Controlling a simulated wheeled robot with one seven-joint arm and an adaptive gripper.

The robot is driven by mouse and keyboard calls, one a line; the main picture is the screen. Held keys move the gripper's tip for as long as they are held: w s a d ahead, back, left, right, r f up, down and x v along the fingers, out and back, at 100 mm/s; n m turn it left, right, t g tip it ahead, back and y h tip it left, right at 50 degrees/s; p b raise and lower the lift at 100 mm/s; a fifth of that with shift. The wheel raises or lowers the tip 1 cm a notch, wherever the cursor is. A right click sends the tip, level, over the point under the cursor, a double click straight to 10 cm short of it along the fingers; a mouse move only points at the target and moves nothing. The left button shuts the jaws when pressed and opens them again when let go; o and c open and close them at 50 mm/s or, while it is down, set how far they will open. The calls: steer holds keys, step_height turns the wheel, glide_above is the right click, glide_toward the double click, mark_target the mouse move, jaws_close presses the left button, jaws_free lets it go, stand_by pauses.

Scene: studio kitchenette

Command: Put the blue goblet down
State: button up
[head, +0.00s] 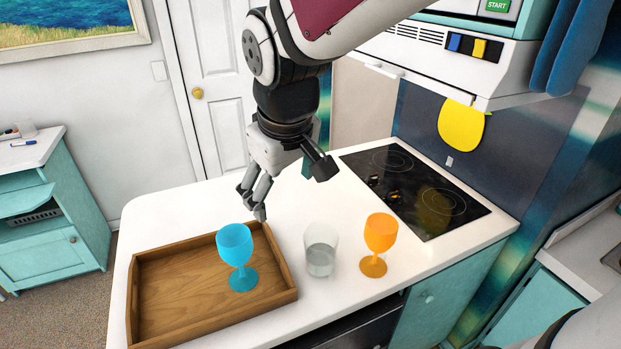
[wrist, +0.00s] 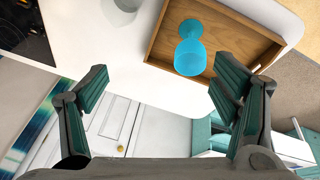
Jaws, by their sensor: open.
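The blue goblet (head: 236,254) stands upright inside the wooden tray (head: 170,264), near its right end. In the wrist view the goblet (wrist: 190,52) also shows in the tray (wrist: 238,30), beyond my fingers and apart from them. My gripper (head: 254,204) is above the counter, behind the goblet and close to the tray's back right corner in the head view. In the wrist view my gripper (wrist: 162,88) has its two fingers spread wide with nothing between them.
A clear glass (head: 320,252) and an orange goblet (head: 379,245) stand on the white counter (head: 180,210) right of the tray. A black cooktop (head: 412,187) lies behind them. A white appliance (head: 450,55) overhangs it. The counter behind the tray is clear.

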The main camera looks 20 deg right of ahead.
steer(key=s+d+r+m+t, duration=0.1)
steer(key=s+d+r+m, duration=0.1)
steer(key=s, duration=0.4)
steer(key=s+d+r+m, duration=0.2)
steer(key=s, duration=0.5)
steer(key=shift+s+d+r+t, duration=0.15)
steer(key=shift+s+d+t, duration=0.05)
steer(key=shift+d+t, duration=0.2)
steer(key=shift+w+f+b, duration=0.75)
steer(key=shift+w+b, duration=0.05)
steer(key=shift+w, duration=0.05)
